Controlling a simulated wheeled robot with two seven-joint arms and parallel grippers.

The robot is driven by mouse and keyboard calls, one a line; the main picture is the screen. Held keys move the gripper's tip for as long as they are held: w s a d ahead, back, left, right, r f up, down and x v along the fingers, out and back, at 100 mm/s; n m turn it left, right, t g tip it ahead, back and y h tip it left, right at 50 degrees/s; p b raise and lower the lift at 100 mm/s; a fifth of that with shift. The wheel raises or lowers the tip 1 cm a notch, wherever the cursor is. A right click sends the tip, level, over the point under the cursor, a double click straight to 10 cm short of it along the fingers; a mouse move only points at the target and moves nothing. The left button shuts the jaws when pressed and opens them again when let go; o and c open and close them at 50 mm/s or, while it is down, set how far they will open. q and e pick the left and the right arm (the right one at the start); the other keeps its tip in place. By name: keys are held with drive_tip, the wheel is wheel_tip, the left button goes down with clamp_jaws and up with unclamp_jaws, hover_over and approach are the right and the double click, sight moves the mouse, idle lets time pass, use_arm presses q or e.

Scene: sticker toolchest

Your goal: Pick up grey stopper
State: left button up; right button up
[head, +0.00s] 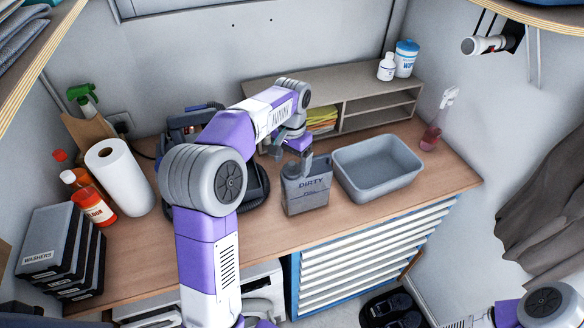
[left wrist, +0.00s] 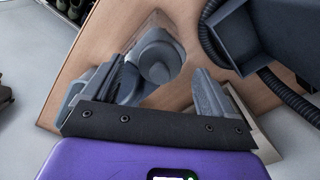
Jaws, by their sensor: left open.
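In the left wrist view a round grey piece, which looks like the grey stopper (left wrist: 160,62), sits over the wooden bench, with a pale, see-through shape around its far side. My left gripper (left wrist: 158,78) is open, with one finger on each side of the grey piece; I cannot tell whether either touches it. In the head view my left gripper (head: 290,148) is low over the bench, just behind the grey container marked DIRTY (head: 307,196). The stopper cannot be made out there. My right gripper is out of view.
A grey tub (head: 378,170) stands right of the DIRTY container. A dark machine with a hose (left wrist: 240,35) is close to the gripper. A shelf unit (head: 375,103) stands behind.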

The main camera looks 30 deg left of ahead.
use_arm(q)
drive_tip(key=shift+f, duration=0.5)
drive_tip(key=shift+r, duration=0.1)
drive_tip(key=c, duration=1.1)
